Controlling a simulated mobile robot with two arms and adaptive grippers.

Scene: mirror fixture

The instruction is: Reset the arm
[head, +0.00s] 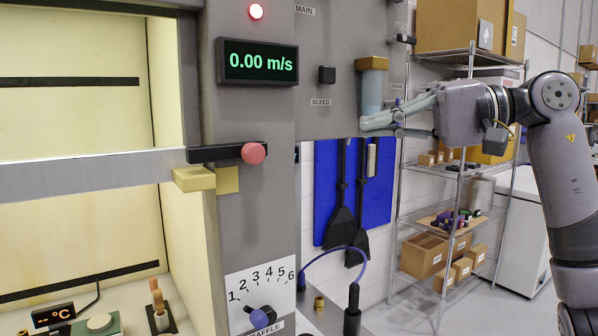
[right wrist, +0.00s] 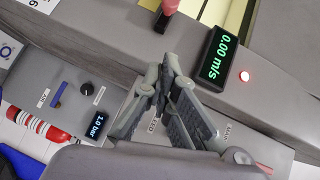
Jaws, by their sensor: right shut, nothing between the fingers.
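My right arm comes in from the right in the head view. My right gripper (head: 366,122) is shut and empty, its fingers pointing left in front of the grey fixture panel (head: 325,110). It appears just below a blue-grey cylinder with a tan cap (head: 372,85); I cannot tell whether they touch. In the right wrist view the fingers of the right gripper (right wrist: 165,68) are together with nothing between them. They partly cover the lettering on the panel. My left gripper is not in view.
A display (head: 257,62) reads 0.00 m/s beside a lit red lamp (head: 256,11). A sash bar with a red knob (head: 253,153) crosses the open cabinet. A numbered dial (head: 262,317) sits below. A wire shelf with boxes (head: 424,254) stands behind my right arm.

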